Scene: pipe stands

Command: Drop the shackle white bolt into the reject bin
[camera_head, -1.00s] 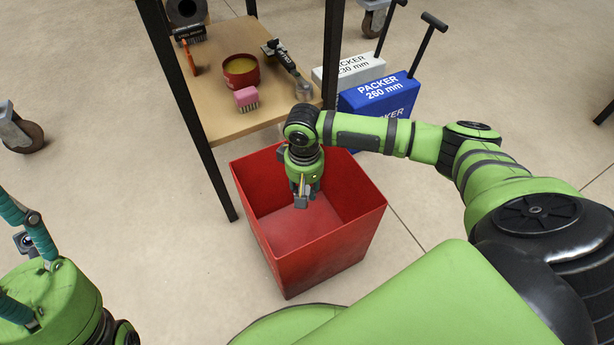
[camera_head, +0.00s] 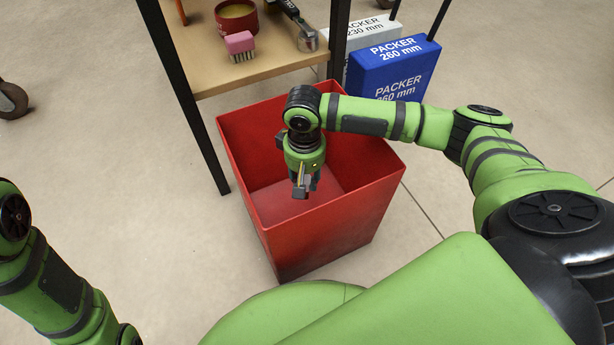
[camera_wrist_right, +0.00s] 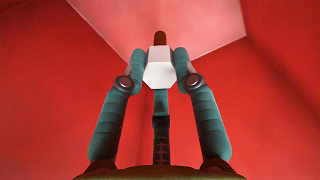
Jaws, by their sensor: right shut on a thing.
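The red reject bin (camera_head: 330,228) stands on the floor in front of me, open at the top. My right gripper (camera_head: 304,190) points down inside its opening, above the bin floor. In the right wrist view, my right gripper (camera_wrist_right: 158,82) is shut on the white bolt (camera_wrist_right: 159,72). Its white hexagonal head faces the camera and a brown-orange shank end shows beyond it. Red bin walls fill the background of that view. The bolt cannot be made out in the head view. My left arm shows at the lower left, but its gripper is out of view.
A wooden shelf table (camera_head: 215,62) with dark legs stands behind the bin. It holds a red tub (camera_head: 237,18), a pink brush (camera_head: 240,45) and a tool. Blue (camera_head: 392,72) and white packer blocks (camera_head: 372,36) stand behind the bin.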

